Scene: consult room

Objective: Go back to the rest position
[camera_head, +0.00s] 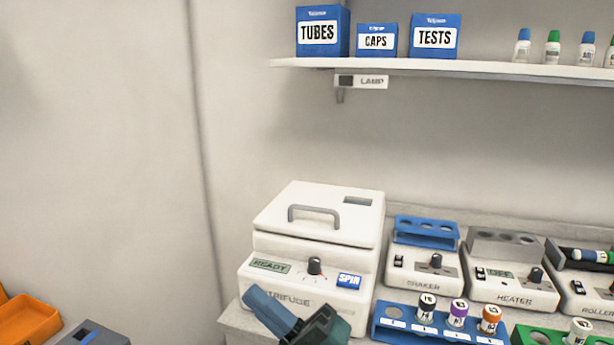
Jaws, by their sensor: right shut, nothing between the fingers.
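My right gripper (292,322) shows at the bottom centre, in front of the lower front of the white centrifuge (318,220). Its fingers are shut with nothing between them. It hides part of the centrifuge's name label. The centrifuge lid is down, and its display reads READY. My left gripper is not in view.
A blue rack (388,332) with several capped tubes stands right of my gripper. Behind it are a shaker (424,278), a heater (513,290) and a roller (590,295). A green rack (528,338) is at lower right. An orange tray (28,322) is at lower left. A shelf (440,67) hangs above.

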